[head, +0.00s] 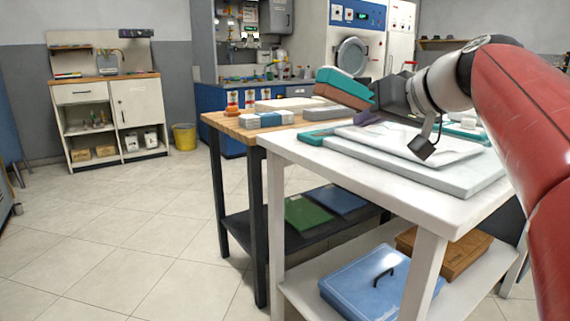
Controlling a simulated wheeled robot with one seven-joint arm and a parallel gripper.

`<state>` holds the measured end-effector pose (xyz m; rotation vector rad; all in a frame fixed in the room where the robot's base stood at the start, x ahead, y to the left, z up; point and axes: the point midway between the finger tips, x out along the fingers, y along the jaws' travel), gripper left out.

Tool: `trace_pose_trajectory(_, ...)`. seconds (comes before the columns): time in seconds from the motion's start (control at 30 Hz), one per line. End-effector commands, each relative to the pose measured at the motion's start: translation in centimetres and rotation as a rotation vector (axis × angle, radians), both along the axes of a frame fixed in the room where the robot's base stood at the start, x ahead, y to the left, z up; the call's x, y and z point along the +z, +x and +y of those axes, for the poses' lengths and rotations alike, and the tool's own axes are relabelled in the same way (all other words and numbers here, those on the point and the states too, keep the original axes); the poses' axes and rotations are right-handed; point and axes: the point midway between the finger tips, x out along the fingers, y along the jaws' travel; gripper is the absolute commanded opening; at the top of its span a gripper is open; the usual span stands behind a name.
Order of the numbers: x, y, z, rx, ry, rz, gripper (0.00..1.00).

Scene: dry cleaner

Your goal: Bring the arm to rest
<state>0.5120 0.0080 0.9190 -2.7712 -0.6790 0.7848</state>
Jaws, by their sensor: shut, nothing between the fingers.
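My red arm comes in from the right edge and bends at a pale grey wrist joint. My gripper (344,88) points left from it, over the back of the white table (350,178). Its end shows as a teal part above a brownish part, lying close together with no visible gap. It is shut and holds nothing. A small dark block of mine hangs below the wrist, above the pale board (465,177) on the table. The wrist and forearm hide part of the table's back right.
A blue case (360,285) and brown box (460,254) sit on the lower shelf. A yellow bin (185,137) stands farther back. The tiled floor at left is clear.

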Motion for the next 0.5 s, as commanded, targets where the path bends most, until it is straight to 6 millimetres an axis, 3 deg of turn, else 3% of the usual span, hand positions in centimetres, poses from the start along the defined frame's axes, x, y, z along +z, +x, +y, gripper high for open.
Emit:
trace_pose_trajectory(0.23,-6.1,-6.1,1.8,-0.102,-0.084,0.214,0.0)
trace_pose_trajectory(0.5,-17.6,-17.6,1.0,-0.249,-0.276,0.446,0.0)
